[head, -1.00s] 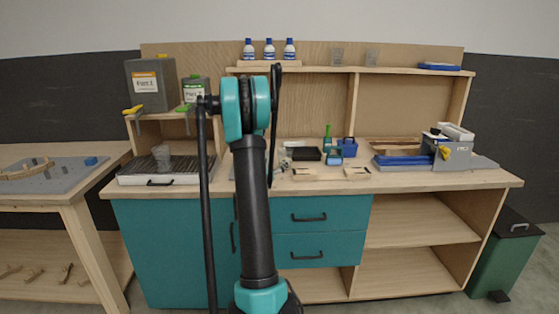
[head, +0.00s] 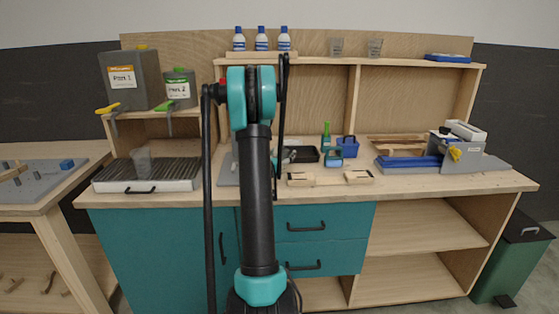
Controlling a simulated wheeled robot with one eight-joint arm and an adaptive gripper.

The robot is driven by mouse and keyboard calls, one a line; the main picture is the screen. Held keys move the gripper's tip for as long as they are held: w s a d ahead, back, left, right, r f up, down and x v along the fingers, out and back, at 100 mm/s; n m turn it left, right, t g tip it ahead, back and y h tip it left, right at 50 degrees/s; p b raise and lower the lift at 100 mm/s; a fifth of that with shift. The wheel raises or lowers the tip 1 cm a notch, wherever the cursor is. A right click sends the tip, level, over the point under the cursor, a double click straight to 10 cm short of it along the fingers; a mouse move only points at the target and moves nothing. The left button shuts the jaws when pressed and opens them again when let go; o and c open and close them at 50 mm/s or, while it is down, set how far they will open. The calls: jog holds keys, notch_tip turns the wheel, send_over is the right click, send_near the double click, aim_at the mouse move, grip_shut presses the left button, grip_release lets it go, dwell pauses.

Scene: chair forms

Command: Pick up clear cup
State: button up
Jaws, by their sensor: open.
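A clear cup (head: 142,162) stands on the dark slatted tray (head: 190,187) at the left end of the workbench. Two more clear cups, one on the left (head: 336,47) and one on the right (head: 374,48), stand on the top shelf at the back right. My arm rises in the middle of the head view, to the right of the tray and cup. My gripper does not show in this view. Nothing is seen touching any of the cups.
A grey Part 1 container (head: 129,82) and a Part 2 can (head: 179,91) sit on a riser behind the tray. White bottles (head: 261,39) stand on the top shelf. A blue-and-grey vise-like device (head: 452,150) is at right. A low table (head: 40,188) adjoins at left.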

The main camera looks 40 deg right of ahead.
jog(key=shift+w+d, duration=0.2)
jog(key=shift+d, duration=0.05)
jog(key=c, duration=1)
jog(key=shift+r, duration=0.2)
